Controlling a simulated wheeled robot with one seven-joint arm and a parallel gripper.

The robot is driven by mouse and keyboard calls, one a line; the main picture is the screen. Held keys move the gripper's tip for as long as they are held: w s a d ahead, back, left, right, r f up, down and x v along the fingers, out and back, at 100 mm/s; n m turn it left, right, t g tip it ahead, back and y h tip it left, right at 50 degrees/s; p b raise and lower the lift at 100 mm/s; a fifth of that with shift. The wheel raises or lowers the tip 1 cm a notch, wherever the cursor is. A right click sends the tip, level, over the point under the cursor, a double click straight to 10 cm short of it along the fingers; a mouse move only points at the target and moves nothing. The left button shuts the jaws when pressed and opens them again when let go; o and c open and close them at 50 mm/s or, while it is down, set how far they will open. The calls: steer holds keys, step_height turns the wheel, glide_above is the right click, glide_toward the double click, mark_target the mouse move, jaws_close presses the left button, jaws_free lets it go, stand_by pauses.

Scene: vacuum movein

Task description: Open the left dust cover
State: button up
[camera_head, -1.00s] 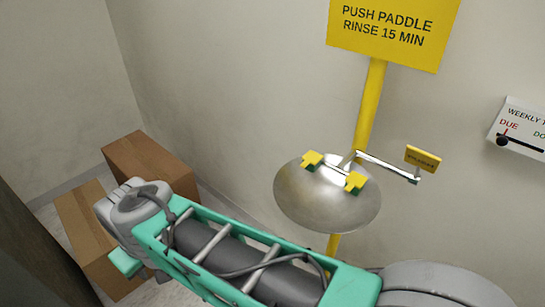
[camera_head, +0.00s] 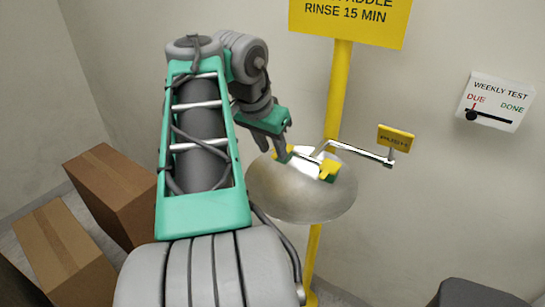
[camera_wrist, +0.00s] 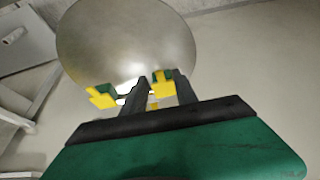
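A round metal eyewash bowl (camera_head: 310,200) hangs on a yellow post and carries two small yellow-and-green dust covers. The right dust cover (camera_head: 329,169) is clear in the head view. The left dust cover (camera_head: 276,155) is partly hidden by my gripper (camera_head: 284,152), which is down beside it, above the bowl's left side. In the wrist view, my gripper (camera_wrist: 158,80) has its two dark fingers apart. One yellow cover (camera_wrist: 164,87) shows between them; the other yellow cover (camera_wrist: 101,97) is outside, to their left. I cannot tell whether a finger touches a cover.
A metal push arm with a yellow plate (camera_head: 396,138) reaches right from the bowl. The yellow post (camera_head: 336,95) and sign (camera_head: 350,18) stand behind. A weekly test board (camera_head: 496,101) is on the right wall. Cardboard boxes (camera_head: 112,190) are on the floor at left.

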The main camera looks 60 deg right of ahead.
steer(key=shift+d+f, duration=0.15)
steer(key=shift+f, duration=0.15)
steer(key=shift+c, duration=0.2)
jaws_close()
stand_by(1.1)
